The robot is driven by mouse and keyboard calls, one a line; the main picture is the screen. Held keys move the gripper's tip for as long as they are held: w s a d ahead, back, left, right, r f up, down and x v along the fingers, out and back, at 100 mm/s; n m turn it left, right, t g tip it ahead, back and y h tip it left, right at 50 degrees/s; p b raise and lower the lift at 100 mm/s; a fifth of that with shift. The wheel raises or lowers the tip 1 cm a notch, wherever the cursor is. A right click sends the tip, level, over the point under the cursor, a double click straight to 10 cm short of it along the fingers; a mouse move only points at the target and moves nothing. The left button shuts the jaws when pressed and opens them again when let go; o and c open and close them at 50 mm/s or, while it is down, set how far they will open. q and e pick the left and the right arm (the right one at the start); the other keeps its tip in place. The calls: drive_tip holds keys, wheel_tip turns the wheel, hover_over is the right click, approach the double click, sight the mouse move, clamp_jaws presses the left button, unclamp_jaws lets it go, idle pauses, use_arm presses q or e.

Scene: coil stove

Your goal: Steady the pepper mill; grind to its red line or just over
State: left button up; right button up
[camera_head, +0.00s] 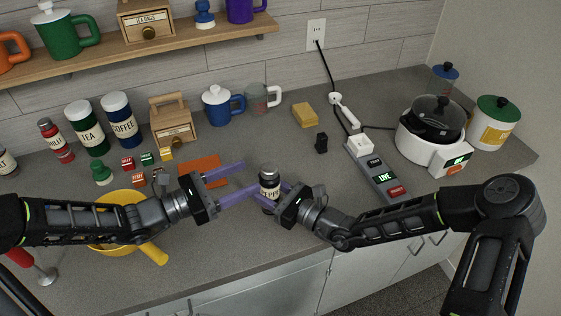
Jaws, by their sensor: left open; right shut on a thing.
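The pepper mill (268,178) is a small dark jar with a cream label, standing upright near the middle of the counter. My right gripper (264,190) is shut on it from the right, with its purple fingers around the label. My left gripper (246,178) is open to the left of the mill, with its purple fingers pointing right towards it. The lower part of the mill is partly hidden by the fingers. I cannot make out a red line on it.
A yellow pan (121,221) sits under my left arm. An orange mat (201,166) and several small blocks lie behind my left gripper. A power strip (378,172) and a cooker (432,135) stand to the right.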

sight(269, 171)
use_arm(q)
drive_tip(key=x, duration=1)
drive_tip(key=shift+d, duration=0.15)
drive_tip(key=shift+c, duration=0.6)
clamp_jaws()
